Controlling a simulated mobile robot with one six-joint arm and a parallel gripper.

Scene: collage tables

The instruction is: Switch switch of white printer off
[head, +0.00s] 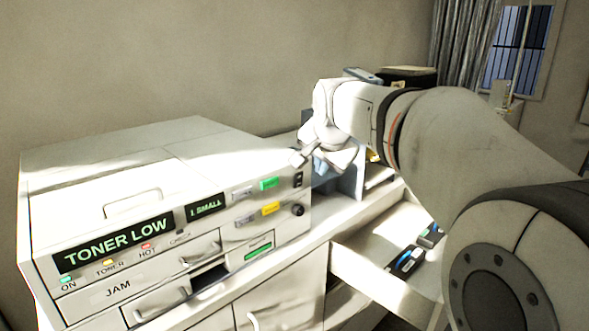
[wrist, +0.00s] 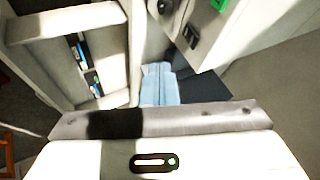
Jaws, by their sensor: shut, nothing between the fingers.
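The white printer (head: 165,165) stands on the cabinet at the left of the head view, with a lit "TONER LOW" display. A small black switch (head: 298,180) sits on its front panel at the right end, above a round black knob (head: 297,210). In the wrist view the black switch (wrist: 191,36) shows near the top, but its on or off position is too small to tell. My gripper (head: 298,158) is shut and empty, just above the switch by the printer's right end, apparently apart from it.
An open drawer (head: 372,255) holding black and blue items (head: 405,262) juts out at lower right. A light-blue object (wrist: 158,84) stands right of the printer, close to my gripper. A green button (head: 269,183) and a yellow button (head: 270,209) lie left of the switch.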

